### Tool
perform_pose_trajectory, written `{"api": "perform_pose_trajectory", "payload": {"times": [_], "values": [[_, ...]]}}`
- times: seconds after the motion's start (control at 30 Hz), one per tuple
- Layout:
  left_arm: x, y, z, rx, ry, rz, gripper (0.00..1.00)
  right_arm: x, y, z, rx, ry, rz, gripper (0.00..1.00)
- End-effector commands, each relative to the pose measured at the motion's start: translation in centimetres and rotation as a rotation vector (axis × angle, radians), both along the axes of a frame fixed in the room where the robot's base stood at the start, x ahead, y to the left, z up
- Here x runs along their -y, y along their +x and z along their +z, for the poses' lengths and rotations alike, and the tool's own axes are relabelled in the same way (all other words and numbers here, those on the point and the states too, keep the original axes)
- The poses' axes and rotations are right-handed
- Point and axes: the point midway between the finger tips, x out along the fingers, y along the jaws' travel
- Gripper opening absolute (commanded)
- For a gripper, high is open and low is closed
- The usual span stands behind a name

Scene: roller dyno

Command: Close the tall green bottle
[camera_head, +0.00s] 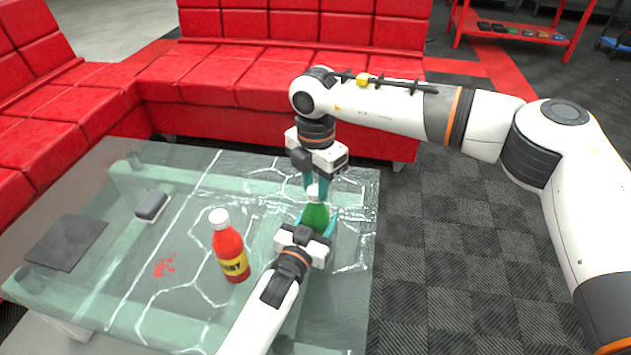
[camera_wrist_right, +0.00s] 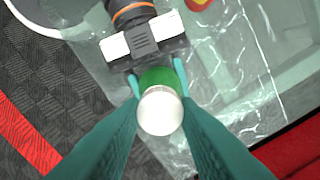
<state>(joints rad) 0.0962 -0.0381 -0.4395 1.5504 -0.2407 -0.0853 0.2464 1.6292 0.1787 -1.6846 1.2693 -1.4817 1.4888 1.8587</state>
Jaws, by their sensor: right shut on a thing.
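The green bottle (camera_head: 315,217) stands upright near the right side of the glass table. Its green body also shows in the right wrist view (camera_wrist_right: 158,77). My left gripper (camera_head: 316,222) is shut on the bottle's body, a teal finger on each side. A white cap (camera_wrist_right: 160,111) is at the top of the bottle and shows small in the head view (camera_head: 312,192). My right gripper (camera_head: 315,184) points straight down from above, its teal fingers shut on the cap. The cap lines up with the bottle's neck; whether it is seated or just above is hidden.
A red bottle with a white cap (camera_head: 231,250) stands on the glass table (camera_head: 190,309), left of my left gripper. A grey-and-white block (camera_head: 151,206) and a dark flat pad (camera_head: 67,242) lie farther left. A red sofa (camera_head: 240,83) borders the table behind.

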Motion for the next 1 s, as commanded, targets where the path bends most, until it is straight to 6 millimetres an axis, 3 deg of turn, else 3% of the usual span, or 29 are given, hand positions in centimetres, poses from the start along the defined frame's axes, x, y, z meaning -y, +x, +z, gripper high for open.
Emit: {"api": "perform_pose_trajectory", "payload": {"times": [0.2,0.4,0.57,0.87,0.9,1.0], "values": [[-0.03,-0.01,-0.07,-0.001,0.002,0.0,0.0,0.01,0.04,0.02,0.0,0.002,-0.477,0.08],[-0.03,-0.01,-0.07,-0.001,0.002,0.0,0.0,0.01,0.04,0.01,0.0,0.001,-0.832,0.08],[-0.02,-0.01,-0.07,-0.001,0.002,0.0,0.0,0.01,0.05,0.01,0.001,0.002,-0.955,0.08],[-0.02,-0.01,-0.08,-0.002,0.001,0.0,0.0,0.01,0.06,0.01,0.001,0.002,-0.966,0.08],[-0.02,-0.01,-0.08,-0.002,0.001,0.0,0.0,0.01,0.06,0.01,0.001,0.002,-0.966,0.35],[-0.02,-0.01,-0.08,-0.002,0.001,0.0,0.0,0.01,0.06,0.0,0.002,0.001,-0.965,0.51]]}}
